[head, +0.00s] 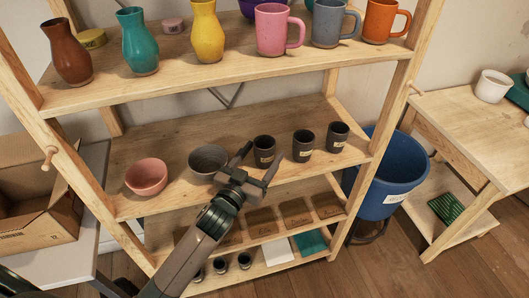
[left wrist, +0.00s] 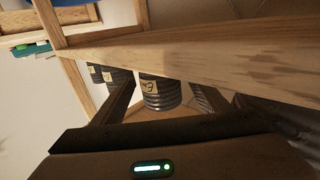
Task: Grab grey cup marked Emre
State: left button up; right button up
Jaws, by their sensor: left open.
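Three dark grey cups with small tan labels stand in a row on the middle shelf. The leftmost cup (head: 264,152) is directly beyond my left gripper (head: 259,167), whose fingers are spread and empty. In the left wrist view, that cup (left wrist: 160,94) stands between the two open fingers, a little past their tips, and its partly legible label seems to begin with "Em". The middle cup (head: 303,145) and the right cup (head: 337,137) stand to its right; their labels are too small to read. My right gripper is not in view.
A grey bowl (head: 208,160) stands just left of the gripper, with a pink bowl (head: 146,176) farther left. The upper shelf (head: 190,70) holds vases and mugs above. A wooden upright (head: 385,105) bounds the right end. A blue bin (head: 390,185) stands beyond it.

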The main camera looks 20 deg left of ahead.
aim_at(262, 165)
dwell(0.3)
pick_arm(q)
jog(key=c, duration=1.3)
jog(key=shift+r, duration=0.15)
jog(key=shift+r, duration=0.6)
notch_tip(262, 165, up, 3)
jog(key=shift+f, duration=0.2)
jog(key=d+r, duration=0.2)
jog(key=d, duration=0.2)
jog(key=d+r+b, duration=0.1)
jog(key=d+r, duration=0.1)
jog(key=d, duration=0.1)
jog(key=s+d+r, duration=0.1)
jog(key=d+r, duration=0.2)
jog(key=d, duration=0.1)
jog(key=shift+d, duration=0.3)
